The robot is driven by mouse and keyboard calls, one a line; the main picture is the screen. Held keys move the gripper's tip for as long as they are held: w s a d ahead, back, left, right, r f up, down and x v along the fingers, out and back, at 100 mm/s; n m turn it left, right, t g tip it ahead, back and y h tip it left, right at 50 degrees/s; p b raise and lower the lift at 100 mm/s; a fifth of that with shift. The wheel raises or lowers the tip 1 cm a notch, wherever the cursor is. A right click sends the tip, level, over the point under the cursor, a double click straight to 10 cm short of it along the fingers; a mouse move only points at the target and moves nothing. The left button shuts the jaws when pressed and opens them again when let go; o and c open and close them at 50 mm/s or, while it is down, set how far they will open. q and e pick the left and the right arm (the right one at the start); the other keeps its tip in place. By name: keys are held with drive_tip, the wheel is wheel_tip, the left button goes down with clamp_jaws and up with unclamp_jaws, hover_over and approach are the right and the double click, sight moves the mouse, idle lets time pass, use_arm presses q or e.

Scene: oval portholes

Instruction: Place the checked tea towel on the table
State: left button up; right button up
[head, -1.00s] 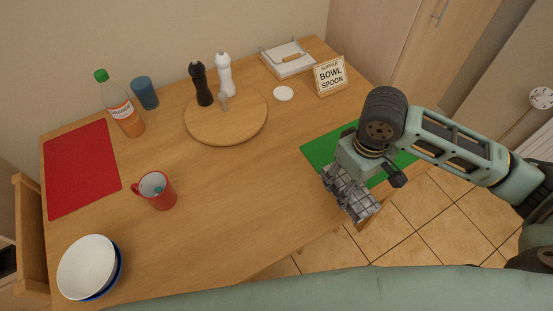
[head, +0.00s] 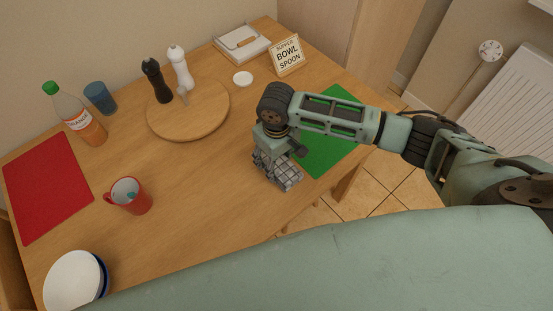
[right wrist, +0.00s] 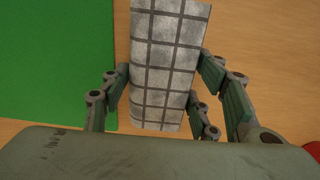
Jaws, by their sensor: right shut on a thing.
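The grey-and-white checked tea towel (head: 287,179) is in my right gripper (head: 275,160) at the table's front side, just left of the green mat (head: 325,150). In the right wrist view the folded towel (right wrist: 165,45) lies between the two fingers of my right gripper (right wrist: 160,85), which is shut on it. I cannot tell whether the towel touches the wooden table (head: 215,170). My left gripper is not in view.
A red mug (head: 135,198), stacked bowls (head: 72,282) and a red mat (head: 45,190) are at left. A round board (head: 205,115) with two mills stands behind. A sign (head: 287,55) stands at the back right. Bare wood lies between the mug and my right gripper.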

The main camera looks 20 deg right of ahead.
drive_tip(key=shift+f, duration=0.3)
drive_tip(key=shift+f, duration=0.1)
drive_tip(key=o, duration=1)
wheel_tip(320, 180, up, 12)
drive_tip(key=shift+r+b, duration=0.15)
drive_tip(key=shift+b, duration=0.3)
